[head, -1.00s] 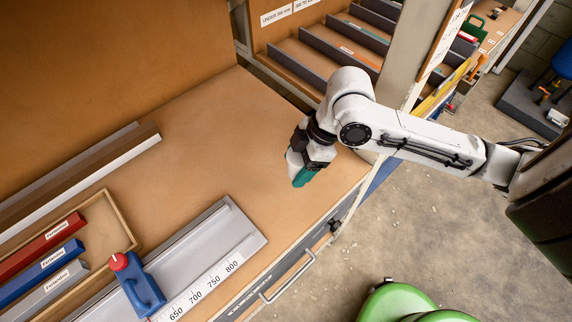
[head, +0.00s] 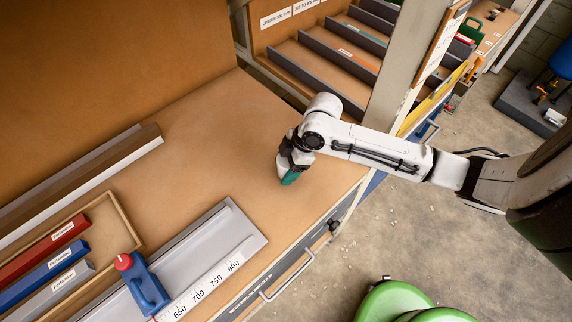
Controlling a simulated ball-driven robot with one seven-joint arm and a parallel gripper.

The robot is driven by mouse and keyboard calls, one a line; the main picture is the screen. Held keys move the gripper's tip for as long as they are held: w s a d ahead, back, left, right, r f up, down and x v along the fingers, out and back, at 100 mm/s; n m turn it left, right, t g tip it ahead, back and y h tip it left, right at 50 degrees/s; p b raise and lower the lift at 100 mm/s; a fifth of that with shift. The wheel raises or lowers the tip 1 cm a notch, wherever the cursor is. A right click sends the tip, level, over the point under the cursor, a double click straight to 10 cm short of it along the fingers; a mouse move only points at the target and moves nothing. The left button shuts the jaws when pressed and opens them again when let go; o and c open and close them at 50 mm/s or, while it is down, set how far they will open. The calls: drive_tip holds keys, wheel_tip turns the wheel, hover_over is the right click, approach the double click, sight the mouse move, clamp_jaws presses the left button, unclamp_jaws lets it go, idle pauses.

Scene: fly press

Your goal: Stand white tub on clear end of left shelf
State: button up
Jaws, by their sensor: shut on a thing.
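My gripper (head: 288,172) is over the clear right part of a tan wooden surface (head: 210,135), which seems to be the left shelf. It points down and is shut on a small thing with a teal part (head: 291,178). This is probably the white tub, but most of it is hidden by the gripper and its white body is not clear. No other white tub is in view. I cannot tell whether the held thing touches the surface.
Red, blue and grey bars lie in a wooden tray (head: 128,228). A long ledge (head: 90,185) runs behind. A grey post (head: 402,75) stands right of the surface.

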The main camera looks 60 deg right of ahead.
drive_tip(key=shift+f, duration=0.1)
drive_tip(key=o, duration=1.3)
drive_tip(key=shift+o, duration=0.2)
